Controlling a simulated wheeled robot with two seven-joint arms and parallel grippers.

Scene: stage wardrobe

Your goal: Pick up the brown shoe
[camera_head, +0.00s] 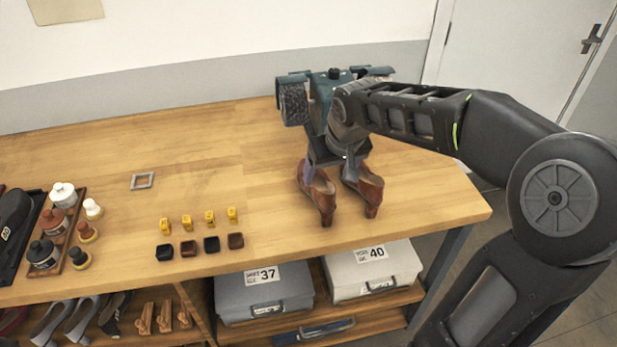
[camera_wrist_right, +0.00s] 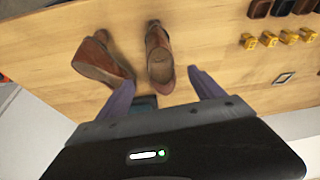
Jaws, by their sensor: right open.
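Two brown heeled shoes stand close together near the table's right front. The left shoe (camera_head: 317,190) shows in the wrist view (camera_wrist_right: 160,55) just ahead of the gap between my fingers. The right shoe (camera_head: 365,188) shows in the wrist view (camera_wrist_right: 103,62) beside one fingertip, which overlaps it in the picture. My right gripper (camera_head: 336,168) is open and empty, pointing down at the shoes from behind; its pale purple fingers also show in the wrist view (camera_wrist_right: 160,78). I cannot tell whether a finger touches a shoe. My left gripper is out of view.
A teal device with a bristly roller (camera_head: 293,103) stands behind, partly hidden by my right arm. Yellow tags (camera_head: 210,217) and dark blocks (camera_head: 212,244) lie left of the shoes. A small grey frame (camera_head: 142,181) and a bottle tray (camera_head: 73,234) are farther left.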

